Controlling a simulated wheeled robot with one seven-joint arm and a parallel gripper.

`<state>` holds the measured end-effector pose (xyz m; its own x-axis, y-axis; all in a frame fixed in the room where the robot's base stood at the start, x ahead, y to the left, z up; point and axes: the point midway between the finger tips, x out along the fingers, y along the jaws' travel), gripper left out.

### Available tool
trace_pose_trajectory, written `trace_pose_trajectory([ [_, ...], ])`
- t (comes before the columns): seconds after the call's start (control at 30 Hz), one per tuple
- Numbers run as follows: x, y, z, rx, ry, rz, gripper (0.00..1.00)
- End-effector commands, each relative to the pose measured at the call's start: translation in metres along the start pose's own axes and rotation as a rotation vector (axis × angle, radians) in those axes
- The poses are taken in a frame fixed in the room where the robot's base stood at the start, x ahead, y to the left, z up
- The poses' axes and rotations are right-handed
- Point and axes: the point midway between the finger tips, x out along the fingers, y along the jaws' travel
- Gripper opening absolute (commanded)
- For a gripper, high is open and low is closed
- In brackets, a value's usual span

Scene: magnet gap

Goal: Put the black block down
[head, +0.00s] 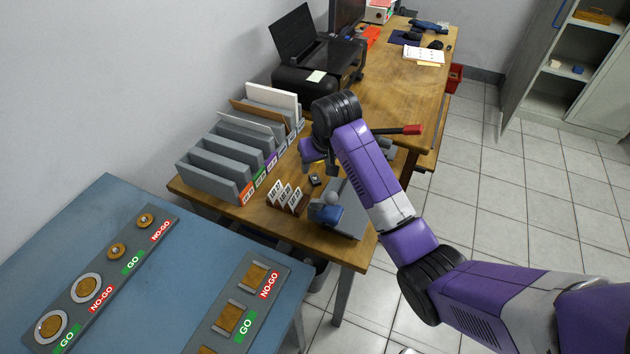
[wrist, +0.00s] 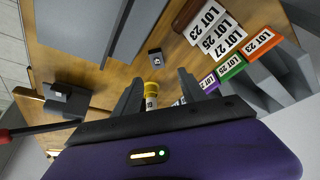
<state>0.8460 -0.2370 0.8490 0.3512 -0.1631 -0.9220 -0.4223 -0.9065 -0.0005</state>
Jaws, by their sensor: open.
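A small black block (head: 316,180) with a pale mark on its face rests on the wooden table, between the grey file rack and the grey plate. It also shows in the wrist view (wrist: 155,57), just beyond my fingertips and apart from them. My gripper (wrist: 160,78) is open above the table. A yellow-topped object with a pale label (wrist: 152,89) shows between the fingers in the wrist view; I cannot tell whether they touch it. In the head view, my wrist hides most of my gripper and some of the table under it.
The grey rack (head: 213,178) with coloured labels stands at left. LOT cards (head: 285,197) stand in a holder near the table's front. A grey plate with a blue device (head: 327,214) lies to their right.

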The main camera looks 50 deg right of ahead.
Motion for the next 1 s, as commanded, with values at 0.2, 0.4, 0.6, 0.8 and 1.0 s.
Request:
trace_pose_trajectory([
  [0.2, 0.022, 0.002, 0.002, 0.001, -0.010, 0.002, 0.49],
  [0.4, 0.046, 0.004, 0.003, 0.001, -0.010, 0.002, 0.49],
  [0.6, 0.071, 0.004, 0.003, 0.001, -0.007, 0.002, 0.49],
  [0.8, 0.076, 0.004, 0.002, 0.001, -0.004, 0.001, 0.49],
  [1.0, 0.075, 0.004, 0.003, 0.001, -0.005, 0.001, 0.31],
])
